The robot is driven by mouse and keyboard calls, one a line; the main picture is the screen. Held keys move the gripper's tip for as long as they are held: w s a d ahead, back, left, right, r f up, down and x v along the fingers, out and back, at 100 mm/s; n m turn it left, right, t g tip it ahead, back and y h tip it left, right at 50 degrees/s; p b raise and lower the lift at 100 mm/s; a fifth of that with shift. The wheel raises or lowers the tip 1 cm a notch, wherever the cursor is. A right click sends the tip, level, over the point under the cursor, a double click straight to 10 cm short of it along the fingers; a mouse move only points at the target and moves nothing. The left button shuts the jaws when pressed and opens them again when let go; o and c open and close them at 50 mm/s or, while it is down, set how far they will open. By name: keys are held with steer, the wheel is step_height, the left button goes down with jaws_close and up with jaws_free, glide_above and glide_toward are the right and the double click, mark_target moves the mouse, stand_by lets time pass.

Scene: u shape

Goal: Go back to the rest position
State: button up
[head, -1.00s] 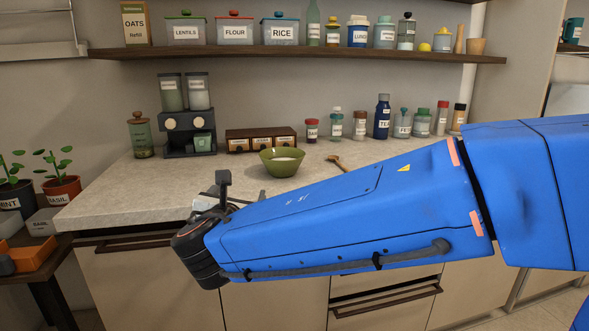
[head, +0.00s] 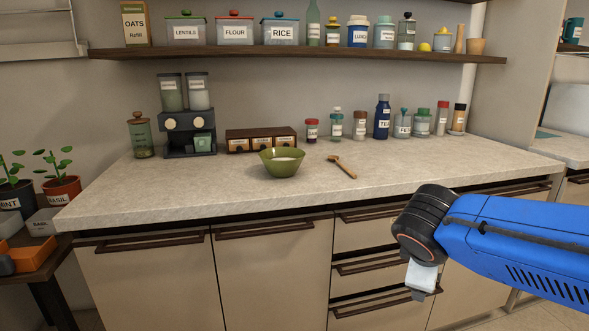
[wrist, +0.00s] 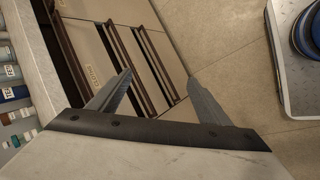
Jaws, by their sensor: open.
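My gripper shows in the wrist view (wrist: 160,88) with its two grey fingers spread apart and nothing between them. In the head view my blue arm reaches in from the right, in front of the drawers and below the counter edge. The gripper end (head: 422,283) points down there, and its fingers are mostly hidden. The green bowl (head: 281,163) with pale contents stands upright on the counter. A wooden spoon-like tool (head: 343,166) lies to its right. My gripper is apart from both.
The counter (head: 150,193) has a clear front strip. Jars and bottles, including a blue TEA bottle (head: 382,117), stand along its back. Drawer handles (head: 372,266) jut out near my arm. A side table with a basil pot (head: 61,188) stands at left. Floor (wrist: 225,45) shows clear beside the drawers.

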steer(key=s+d+f+m+g+y, duration=0.1)
steer(key=s+f+m+y, duration=0.3)
steer(key=s+m, duration=0.7)
steer(key=shift+s+d+f+m, duration=0.15)
steer(key=shift+s+f+m, duration=0.25)
steer(key=shift+s+f, duration=0.4)
